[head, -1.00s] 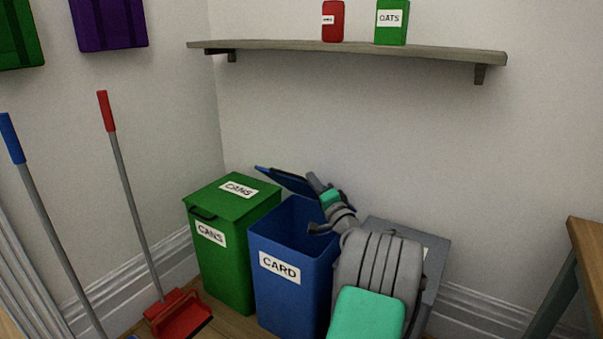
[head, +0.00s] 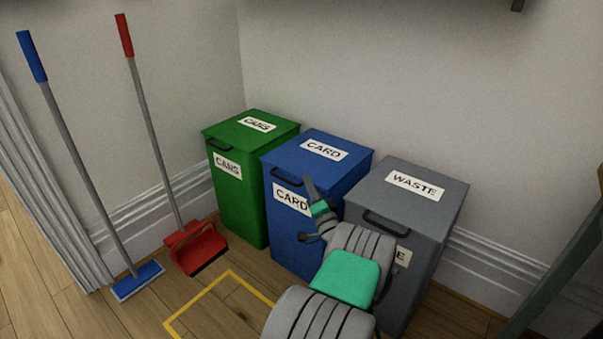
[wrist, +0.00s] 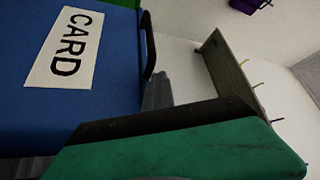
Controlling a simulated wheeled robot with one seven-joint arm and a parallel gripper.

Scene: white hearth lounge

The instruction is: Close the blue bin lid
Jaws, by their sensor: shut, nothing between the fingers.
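The blue bin (head: 290,238), labelled CARD, stands between two other bins. Its blue lid (head: 335,167) lies flat on top and looks closed, with a black handle at its front edge. My gripper (head: 309,188) is shut and empty in front of the blue bin's right front side, a little below the lid edge in the picture. In the wrist view the bin's blue front (wrist: 30,110) and CARD label fill the left side. The black handle (wrist: 149,45) is close to my grey fingers (wrist: 157,92). I cannot tell whether they touch.
A green CANS bin (head: 235,205) stands left and a grey WASTE bin (head: 425,225) right, both lids down. A red dustpan (head: 196,247) and a blue broom (head: 138,280) are at the left. A yellow floor outline (head: 195,305) lies in front.

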